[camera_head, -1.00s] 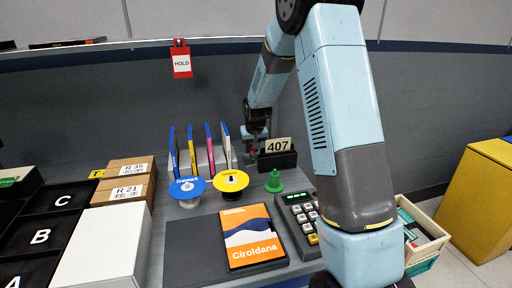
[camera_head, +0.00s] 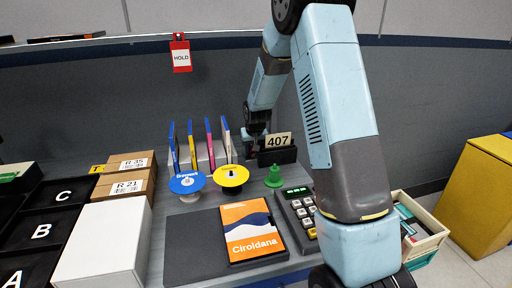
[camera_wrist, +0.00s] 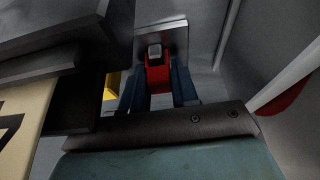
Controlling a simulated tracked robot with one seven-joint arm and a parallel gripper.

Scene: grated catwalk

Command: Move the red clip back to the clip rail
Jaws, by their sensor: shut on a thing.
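My gripper (camera_wrist: 159,88) is shut on the red clip (camera_wrist: 158,78), which sits between its two blue-grey fingers in the wrist view. A small light metal piece shows at the clip's far end, in front of a grey plate (camera_wrist: 177,33). In the head view my gripper (camera_head: 250,152) is low behind the counter items, just left of the black holder with the 407 card (camera_head: 278,141). The clip cannot be made out there. A red HOLD tag (camera_head: 181,62) hangs from the blue-edged ledge (camera_head: 120,47) on the back wall. I cannot tell which part is the clip rail.
Upright coloured folders (camera_head: 208,143) stand left of my gripper. Blue (camera_head: 187,183) and yellow (camera_head: 231,176) discs, a green bell-shaped thing (camera_head: 273,178) and a keypad (camera_head: 297,205) stand in front. The black holder's edge (camera_wrist: 70,65) is close on the left in the wrist view.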

